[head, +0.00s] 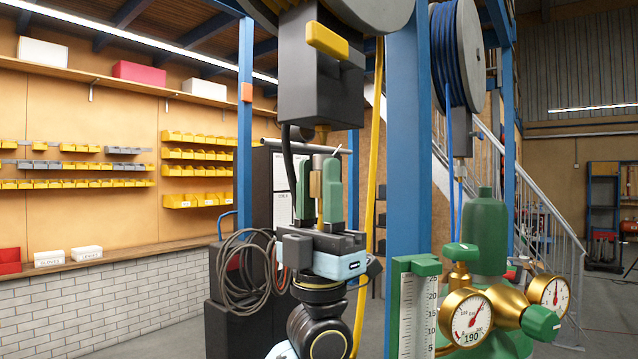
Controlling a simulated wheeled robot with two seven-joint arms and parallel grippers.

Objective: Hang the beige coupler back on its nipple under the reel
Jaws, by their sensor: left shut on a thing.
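My left gripper (319,168) points up with its green fingers shut on the beige coupler (316,184), a small upright cylinder between them. Above it hangs a dark grey box (318,80) with a yellow lever (327,40), under the reel (372,8). A short brass nipple (322,132) points down from the box's underside. The coupler is below the nipple, with a visible gap, and looks slightly left of it. A black hose (289,165) drops from the box on the left of the fingers; its lower end is hidden behind the gripper. My right gripper is not in view.
A blue post (408,130) stands close right of the gripper, with a yellow hose (373,150) between. A green-capped gauge scale (413,300), a green cylinder (488,235) and brass gauges (468,317) fill the lower right. A coiled hose (243,275) hangs left.

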